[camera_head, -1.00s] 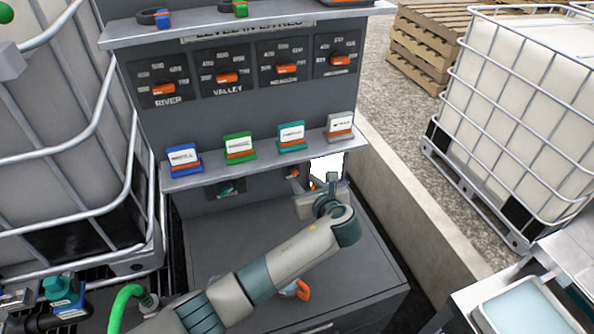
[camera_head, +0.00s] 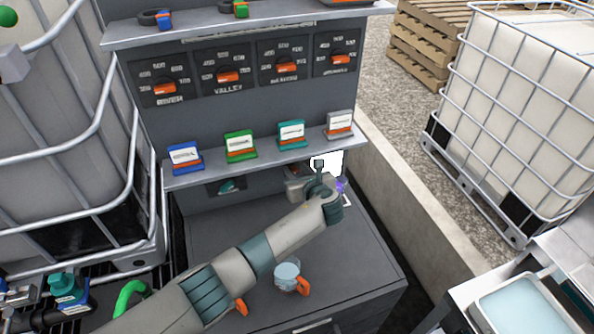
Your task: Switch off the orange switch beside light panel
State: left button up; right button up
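The light panel (camera_head: 328,161) is a bright white rectangle under the right end of the lower shelf, partly covered by my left wrist. My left arm reaches in from the lower left. My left gripper (camera_head: 299,188) is beside the panel, low against the back of the cabinet. Its fingers are mostly hidden by the wrist, so I cannot tell whether it is open or touching anything. The orange switch cannot be made out clearly; the wrist and gripper cover the area beside the panel. My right gripper is not in view.
Above, the shelf (camera_head: 262,162) holds several coloured label blocks, with orange-pointer dials higher up. A clear jug (camera_head: 287,274) with an orange handle stands on the grey cabinet top (camera_head: 350,262). A low concrete wall (camera_head: 415,215) borders the right side.

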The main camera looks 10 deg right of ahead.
pick_arm(q)
grip_shut()
jog(key=shift+f+b, duration=0.3)
jog(key=shift+b, duration=0.15)
jog(key=t+b, duration=0.1)
jog(key=b, duration=0.1)
jog(key=f+t+b, duration=0.1)
jog(key=b, duration=0.1)
jog(key=t+b, duration=0.2)
jog(key=b, duration=0.1)
jog(key=shift+s+f+y, duration=0.15)
jog(key=shift+s+y, duration=0.15)
jog(key=shift+y, duration=0.1)
grip_release()
